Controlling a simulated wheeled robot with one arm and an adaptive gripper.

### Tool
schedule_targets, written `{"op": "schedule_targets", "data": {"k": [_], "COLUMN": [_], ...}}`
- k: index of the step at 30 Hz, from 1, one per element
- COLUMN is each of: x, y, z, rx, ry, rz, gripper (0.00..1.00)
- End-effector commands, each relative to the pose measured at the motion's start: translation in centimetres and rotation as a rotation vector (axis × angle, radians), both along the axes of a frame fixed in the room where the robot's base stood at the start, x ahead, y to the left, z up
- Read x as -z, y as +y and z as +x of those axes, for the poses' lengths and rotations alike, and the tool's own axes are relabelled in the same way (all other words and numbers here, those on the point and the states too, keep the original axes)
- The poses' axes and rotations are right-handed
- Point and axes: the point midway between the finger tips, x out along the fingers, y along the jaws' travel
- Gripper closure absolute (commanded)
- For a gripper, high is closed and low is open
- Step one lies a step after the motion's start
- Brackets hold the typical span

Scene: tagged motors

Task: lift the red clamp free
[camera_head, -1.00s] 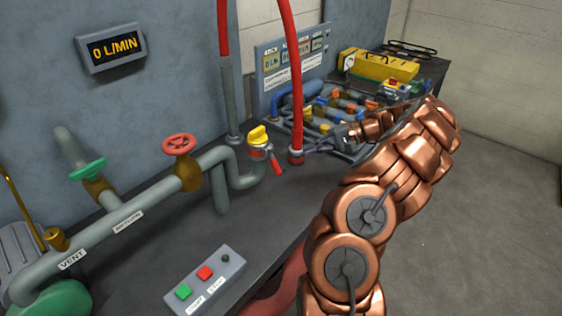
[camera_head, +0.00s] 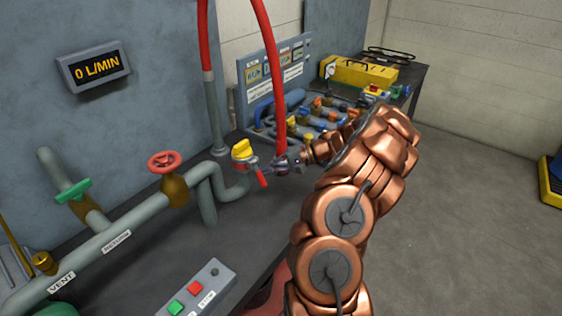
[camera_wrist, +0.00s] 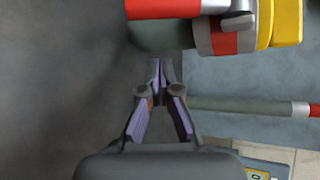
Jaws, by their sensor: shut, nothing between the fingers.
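A yellow-knobbed valve fitting (camera_head: 243,151) stands on the bench at the end of the grey pipe. A red lever-like piece (camera_head: 262,177) slants down from its right side. This looks like the red clamp, but I cannot be sure. In the wrist view the red piece (camera_wrist: 165,8) lies across the top, joined to the fitting with the yellow knob (camera_wrist: 285,22). My gripper (camera_head: 276,167) is just right of the red piece, by the red hose's lower end. In the wrist view my gripper (camera_wrist: 160,70) has its tips together, empty, and apart from the red piece.
The red hose (camera_head: 268,55) hangs behind my gripper. A rack of small coloured valves (camera_head: 325,115) and a yellow toolbox (camera_head: 362,73) stand further back. A red-wheeled valve (camera_head: 165,163) is at left. A button box (camera_head: 195,290) is at the front edge.

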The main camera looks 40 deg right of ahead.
Motion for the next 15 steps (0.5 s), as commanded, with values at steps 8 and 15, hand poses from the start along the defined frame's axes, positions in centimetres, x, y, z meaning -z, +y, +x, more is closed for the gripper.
{"op": "schedule_targets", "data": {"k": [8,15], "x": [-0.9,-1.3], "y": [1.6,2.1], "z": [-1.4,-2.6], "rx": [0.000,-0.001], "ry": [-0.001,-0.001], "rz": [0.000,0.000], "gripper": [1.00,1.00]}}
